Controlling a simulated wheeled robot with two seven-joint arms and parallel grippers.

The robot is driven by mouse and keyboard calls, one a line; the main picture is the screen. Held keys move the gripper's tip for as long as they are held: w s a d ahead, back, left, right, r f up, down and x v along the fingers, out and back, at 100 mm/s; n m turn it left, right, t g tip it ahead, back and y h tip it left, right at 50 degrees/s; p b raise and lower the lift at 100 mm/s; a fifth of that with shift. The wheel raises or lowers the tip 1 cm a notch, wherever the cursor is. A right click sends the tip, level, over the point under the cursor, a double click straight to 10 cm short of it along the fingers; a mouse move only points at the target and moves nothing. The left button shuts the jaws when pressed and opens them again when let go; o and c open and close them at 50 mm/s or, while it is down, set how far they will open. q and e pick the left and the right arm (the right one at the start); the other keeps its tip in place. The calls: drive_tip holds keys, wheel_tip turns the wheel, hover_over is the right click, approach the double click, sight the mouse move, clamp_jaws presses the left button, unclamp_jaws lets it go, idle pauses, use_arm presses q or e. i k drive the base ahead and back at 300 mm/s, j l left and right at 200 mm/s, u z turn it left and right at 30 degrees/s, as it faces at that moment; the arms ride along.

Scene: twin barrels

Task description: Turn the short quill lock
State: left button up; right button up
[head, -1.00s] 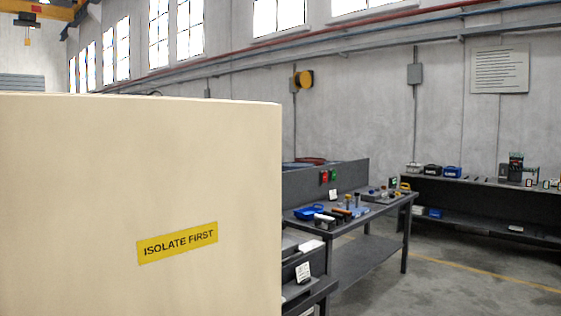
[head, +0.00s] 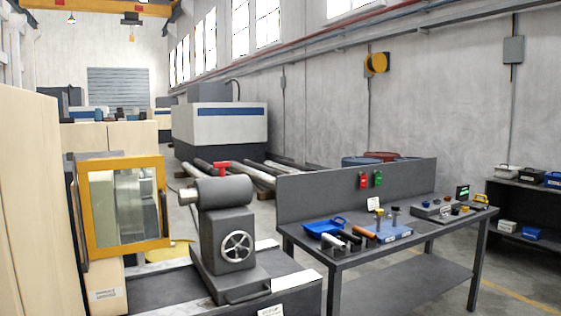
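A grey tailstock (head: 230,225) stands on the machine bed at the middle left of the head view. It has a horizontal barrel (head: 222,191) on top and a spoked handwheel (head: 236,246) on its near face. A short red lever (head: 221,167) sits on top of the barrel. It looks like the quill lock, but no label on it can be read. Neither of my grippers is in view.
A yellow-framed window door (head: 126,240) stands left of the tailstock. A cream cabinet panel (head: 25,200) fills the left edge. A dark workbench (head: 440,215) with several tools and a blue tray (head: 325,227) stands to the right.

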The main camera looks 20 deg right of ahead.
sight(221, 166)
drive_tip(key=i+l, duration=0.1)
drive_tip(key=l, duration=0.35)
drive_tip(key=i+l+z, duration=0.2)
drive_tip(key=i+l, duration=1.7)
drive_tip(key=i, duration=0.05)
